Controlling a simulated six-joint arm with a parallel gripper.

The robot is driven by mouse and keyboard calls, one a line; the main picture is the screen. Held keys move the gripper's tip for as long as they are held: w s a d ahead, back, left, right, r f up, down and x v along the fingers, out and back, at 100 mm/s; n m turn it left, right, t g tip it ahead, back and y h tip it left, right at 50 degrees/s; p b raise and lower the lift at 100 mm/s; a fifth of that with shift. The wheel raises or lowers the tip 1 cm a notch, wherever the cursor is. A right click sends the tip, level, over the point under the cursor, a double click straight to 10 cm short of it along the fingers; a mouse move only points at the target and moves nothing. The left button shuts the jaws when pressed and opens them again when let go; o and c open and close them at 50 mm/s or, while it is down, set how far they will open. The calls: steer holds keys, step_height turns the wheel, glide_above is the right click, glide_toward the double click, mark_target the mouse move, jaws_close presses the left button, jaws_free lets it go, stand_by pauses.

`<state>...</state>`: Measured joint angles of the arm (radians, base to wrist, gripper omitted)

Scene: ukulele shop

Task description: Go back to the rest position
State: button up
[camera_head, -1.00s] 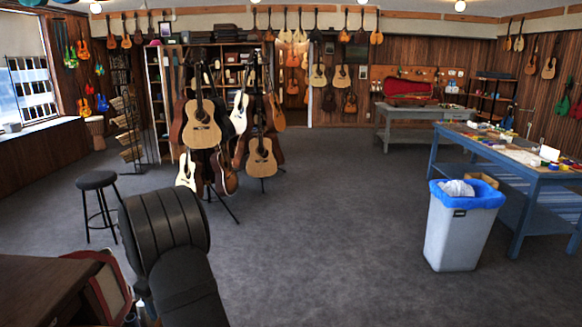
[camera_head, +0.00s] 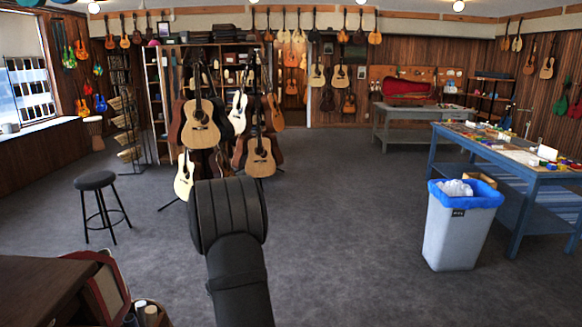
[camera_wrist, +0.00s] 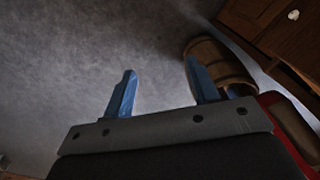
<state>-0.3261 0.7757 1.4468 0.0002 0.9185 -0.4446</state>
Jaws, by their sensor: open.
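My gripper (camera_wrist: 163,88) shows in the wrist view with its two blue fingers spread apart. Nothing is between the fingers; grey carpet shows in the gap. The right finger overlaps a wooden barrel-like container in the picture. I cannot tell how far apart they are. In the head view my dark arm rises from the bottom, left of centre, in front of the guitar stand; the gripper's fingers are not visible there.
A dark wooden desk (camera_head: 45,285) is at the lower left, and a black stool (camera_head: 95,182) stands behind it. The barrel-like container (camera_wrist: 222,62) is beside wooden drawers (camera_wrist: 262,22). A grey bin (camera_head: 456,235) and blue workbench (camera_head: 545,177) are right. Open carpet lies between.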

steer(key=s+d+f+m, duration=0.2)
steer(key=d+f+m, duration=0.1)
steer(key=d, duration=0.9)
steer(key=s+d+f+m, duration=0.3)
steer(key=d+m, duration=0.2)
steer(key=d, duration=0.7)
steer(key=shift+d+f, duration=0.2)
